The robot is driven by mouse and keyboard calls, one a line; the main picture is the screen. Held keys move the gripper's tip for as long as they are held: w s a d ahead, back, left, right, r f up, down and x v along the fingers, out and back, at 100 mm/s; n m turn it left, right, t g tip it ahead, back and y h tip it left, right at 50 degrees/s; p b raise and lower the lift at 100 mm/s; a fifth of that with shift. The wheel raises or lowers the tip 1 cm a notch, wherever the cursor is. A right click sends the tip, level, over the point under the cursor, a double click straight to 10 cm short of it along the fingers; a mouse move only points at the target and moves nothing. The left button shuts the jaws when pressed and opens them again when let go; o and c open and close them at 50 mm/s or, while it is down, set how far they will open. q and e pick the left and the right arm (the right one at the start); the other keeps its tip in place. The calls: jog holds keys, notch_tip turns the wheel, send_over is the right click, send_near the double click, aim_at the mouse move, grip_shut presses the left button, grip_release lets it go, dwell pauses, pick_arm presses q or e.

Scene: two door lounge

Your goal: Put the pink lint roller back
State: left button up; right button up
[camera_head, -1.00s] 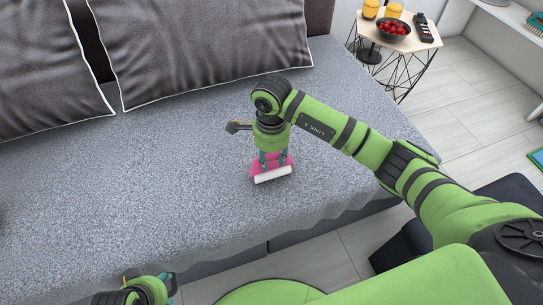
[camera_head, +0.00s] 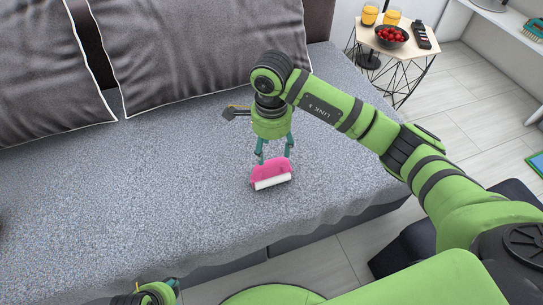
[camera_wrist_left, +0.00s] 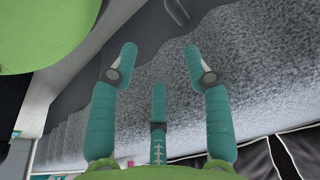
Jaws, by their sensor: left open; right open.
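The pink lint roller (camera_head: 268,173), with a white roll along its near side, lies on the grey seat of the sofa (camera_head: 130,195). My right gripper (camera_head: 274,157) is open just above and behind it, fingers spread and pointing down. Whether a fingertip still touches the roller cannot be told. My left gripper (camera_head: 158,292) is only partly in the head view, at the bottom edge. In the left wrist view its fingers (camera_wrist_left: 160,62) are apart with nothing between them, in front of the sofa's grey cover.
Dark grey cushions (camera_head: 205,45) lean along the sofa's back. A small side table (camera_head: 416,47) at upper right holds a bowl of red fruit (camera_head: 391,35), yellow drinks and a black remote (camera_head: 422,36). The seat around the roller is clear.

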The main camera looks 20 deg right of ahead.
pick_arm(q)
notch_tip(320, 180, down, 2)
jog(key=shift+p, duration=0.3)
pick_arm(e)
notch_tip(320, 180, up, 5)
jog(key=shift+f, duration=0.1)
jog(key=shift+a, duration=0.1)
